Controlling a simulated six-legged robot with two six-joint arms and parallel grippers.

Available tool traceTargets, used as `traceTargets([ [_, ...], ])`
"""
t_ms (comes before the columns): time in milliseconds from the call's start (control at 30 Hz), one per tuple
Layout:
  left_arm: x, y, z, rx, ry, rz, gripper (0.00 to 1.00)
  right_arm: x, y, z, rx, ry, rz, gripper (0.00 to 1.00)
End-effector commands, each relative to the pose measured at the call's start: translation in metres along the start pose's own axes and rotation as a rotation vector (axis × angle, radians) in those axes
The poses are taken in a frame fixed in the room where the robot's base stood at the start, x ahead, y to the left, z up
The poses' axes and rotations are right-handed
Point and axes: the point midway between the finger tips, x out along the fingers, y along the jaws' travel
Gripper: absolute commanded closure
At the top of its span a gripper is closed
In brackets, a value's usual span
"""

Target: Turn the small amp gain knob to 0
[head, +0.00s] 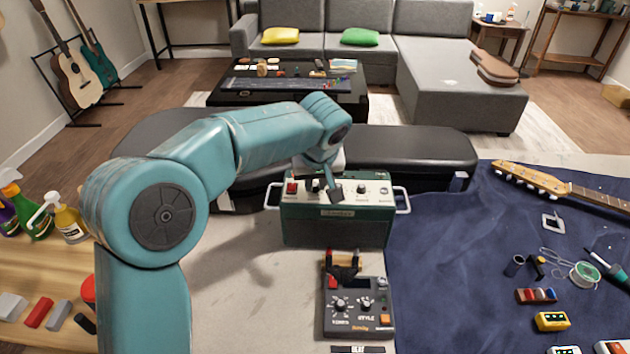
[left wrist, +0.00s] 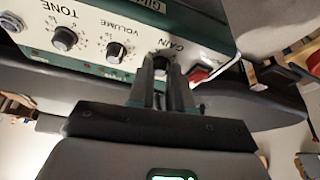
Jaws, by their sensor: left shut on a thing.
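The small amp (head: 335,222) is a green box with a cream control panel and white side handles, standing on the workbench. Its gain knob (left wrist: 161,64) is dark and sits under the GAIN label in the left wrist view, beside a red switch. My left gripper (left wrist: 162,70) has its two dark fingers around this knob and is shut on it. The fingers hide much of the knob, and I cannot read its pointer. In the head view my left gripper (head: 324,187) reaches the panel from above. My right gripper is not in view.
The volume knob (left wrist: 115,52) and tone knob (left wrist: 64,39) are on the same panel, beside the gain knob. A dark multi-effects unit (head: 358,307) stands in front of the amp. A blue mat (head: 440,270) with tools and a guitar neck (head: 535,180) lies to the right.

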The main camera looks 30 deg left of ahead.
Motion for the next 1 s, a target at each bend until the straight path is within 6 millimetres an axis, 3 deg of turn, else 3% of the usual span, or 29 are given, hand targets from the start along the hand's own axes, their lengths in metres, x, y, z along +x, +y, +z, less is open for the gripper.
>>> traceTargets([
  [300,0.000,0.000,0.001,-0.001,-0.002,0.000,1.00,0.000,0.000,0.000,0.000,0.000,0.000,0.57],
  [333,0.000,0.000,0.001,-0.001,-0.002,0.000,0.77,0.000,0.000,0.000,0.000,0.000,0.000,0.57],
  [400,0.000,0.000,0.001,-0.001,-0.002,0.000,0.55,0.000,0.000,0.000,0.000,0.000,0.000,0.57],
  [767,-0.005,0.000,0.000,-0.001,0.000,0.000,0.55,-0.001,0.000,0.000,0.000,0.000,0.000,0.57],
  [867,-0.019,0.000,-0.001,-0.002,0.002,0.002,0.55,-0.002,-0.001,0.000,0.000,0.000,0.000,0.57],
  [1000,-0.053,0.001,-0.001,-0.002,0.003,0.005,0.55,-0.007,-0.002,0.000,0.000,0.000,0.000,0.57],
])
